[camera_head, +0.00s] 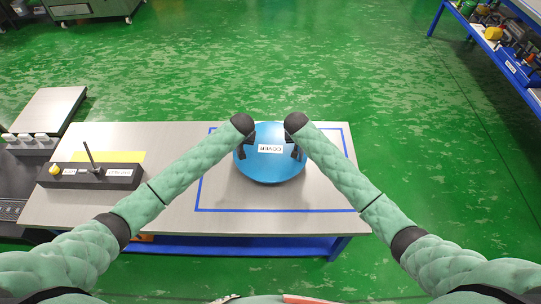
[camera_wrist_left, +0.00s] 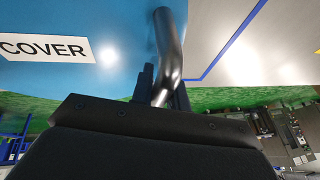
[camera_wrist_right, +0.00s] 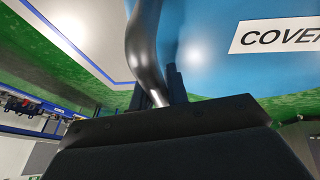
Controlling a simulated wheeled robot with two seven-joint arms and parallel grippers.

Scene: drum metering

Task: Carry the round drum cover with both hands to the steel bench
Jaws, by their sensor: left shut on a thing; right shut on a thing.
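The round blue drum cover (camera_head: 270,172) with a white COVER label is over the steel bench (camera_head: 320,197), in the back part of a blue-outlined area. I cannot tell whether it touches the bench top. My left gripper (camera_head: 248,139) is shut on the cover's left handle, a dark bent bar (camera_wrist_left: 170,45) in the left wrist view. My right gripper (camera_head: 295,139) is shut on the right handle (camera_wrist_right: 143,45), seen in the right wrist view. The grippers hide parts of both handles in the head view.
A black control box (camera_head: 90,176) with a yellow button and an upright rod stands on the bench's left. A grey platform (camera_head: 50,108) is at far left. A blue shelf (camera_head: 500,50) with items is at upper right. Green floor behind the bench is clear.

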